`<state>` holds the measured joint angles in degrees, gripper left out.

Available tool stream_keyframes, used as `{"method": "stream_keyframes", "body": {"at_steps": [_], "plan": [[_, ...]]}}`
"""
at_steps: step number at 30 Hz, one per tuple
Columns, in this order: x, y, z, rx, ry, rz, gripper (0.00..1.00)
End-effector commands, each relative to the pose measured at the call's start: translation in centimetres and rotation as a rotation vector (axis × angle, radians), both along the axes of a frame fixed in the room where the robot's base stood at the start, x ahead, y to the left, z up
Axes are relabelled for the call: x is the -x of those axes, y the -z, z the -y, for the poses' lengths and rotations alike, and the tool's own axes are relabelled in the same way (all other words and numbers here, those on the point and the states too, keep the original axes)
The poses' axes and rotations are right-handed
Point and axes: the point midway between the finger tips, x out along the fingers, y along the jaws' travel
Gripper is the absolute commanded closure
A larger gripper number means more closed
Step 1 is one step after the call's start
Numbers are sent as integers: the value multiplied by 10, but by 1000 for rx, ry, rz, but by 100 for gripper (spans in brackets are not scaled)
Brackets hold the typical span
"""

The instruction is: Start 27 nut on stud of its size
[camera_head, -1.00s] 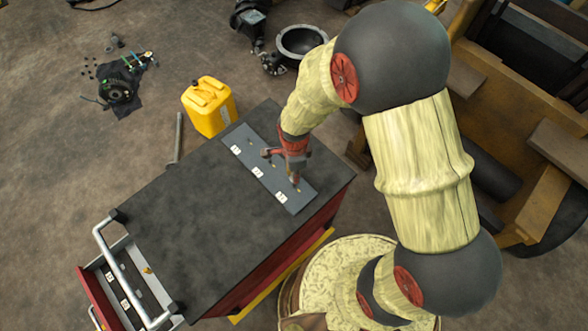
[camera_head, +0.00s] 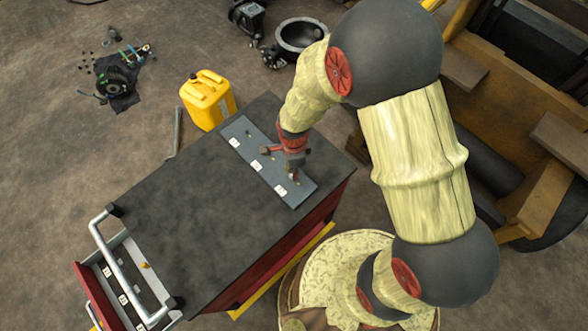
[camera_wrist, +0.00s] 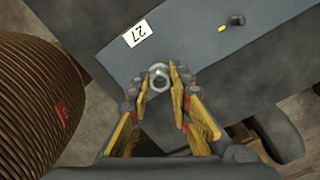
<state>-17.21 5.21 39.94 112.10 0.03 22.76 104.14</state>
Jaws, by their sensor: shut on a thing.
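My gripper (camera_wrist: 160,83) is shut on a small grey nut (camera_wrist: 159,70), held at the fingertips with its round opening facing the wrist camera. Beneath is a grey plate (camera_wrist: 185,40) with a white label marked 27 (camera_wrist: 138,33), just up and left of the nut. Another stud (camera_wrist: 236,20) with a yellow tip stands on the plate to the upper right. In the head view my gripper (camera_head: 292,173) is at the plate's near end, beside the nearest label (camera_head: 280,191). Any stud under the nut is hidden; I cannot tell whether they touch.
The plate lies on a dark cart top (camera_head: 180,190) with a handle (camera_head: 110,250) and an open drawer (camera_head: 120,285). A yellow canister (camera_head: 208,100) stands behind the cart. The forklift body (camera_head: 500,130) is at the right.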

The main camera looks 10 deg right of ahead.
Motion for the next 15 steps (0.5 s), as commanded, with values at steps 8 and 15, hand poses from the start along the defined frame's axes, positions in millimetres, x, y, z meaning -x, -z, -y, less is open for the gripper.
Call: {"method": "stream_keyframes", "body": {"at_steps": [8, 15], "plan": [[0, 3, 0, 0, 0, 0, 96], [0, 8, 0, 0, 0, 0, 96]]}}
